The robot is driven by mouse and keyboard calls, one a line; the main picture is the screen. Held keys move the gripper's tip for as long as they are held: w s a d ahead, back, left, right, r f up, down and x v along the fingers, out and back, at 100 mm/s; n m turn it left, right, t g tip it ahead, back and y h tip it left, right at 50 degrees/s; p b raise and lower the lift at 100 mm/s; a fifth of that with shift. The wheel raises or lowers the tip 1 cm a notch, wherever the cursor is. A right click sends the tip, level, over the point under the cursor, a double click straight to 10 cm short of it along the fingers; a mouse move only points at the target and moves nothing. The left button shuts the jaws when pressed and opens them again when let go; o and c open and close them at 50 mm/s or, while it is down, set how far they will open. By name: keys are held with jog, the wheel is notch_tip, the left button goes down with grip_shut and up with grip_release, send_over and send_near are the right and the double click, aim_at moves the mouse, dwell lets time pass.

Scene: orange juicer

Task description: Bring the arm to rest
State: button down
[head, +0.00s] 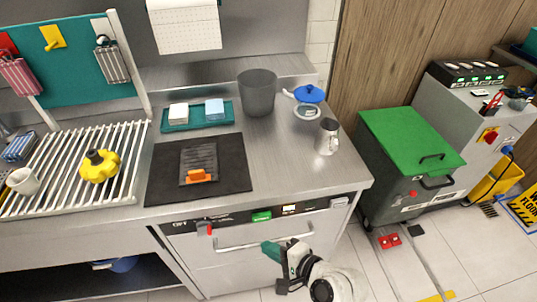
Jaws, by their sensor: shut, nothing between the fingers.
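My arm (300,257) is low in front of the counter, near the bottom middle of the head view, with white, teal and dark parts. My gripper (284,286) appears as the small dark part at its lower left. It is shut and empty, in front of the lower cabinet front and apart from the things on the counter. Its fingertips are too small to make out clearly.
The steel counter (290,172) carries a grey bin (257,92), a steel jug (327,137), a blue-lidded pot (308,102) and a black mat (160,188). A green-lidded container (410,140) stands at right. A bar handle (265,239) crosses the cabinet front.

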jog(key=shift+d, duration=0.1)
jog(key=s+d+n+g+h, duration=0.3)
jog(key=s+d+n+h, duration=0.2)
jog(key=s+d, duration=0.7)
jog(key=s+d+n+g+h, duration=0.3)
jog(key=s+d+n+h, duration=0.2)
jog(key=s+d, duration=0.7)
jog(key=d+h, duration=0.1)
jog(key=d, duration=0.4)
jog(key=shift+s+d, duration=0.15)
jog(key=shift+s, duration=0.15)
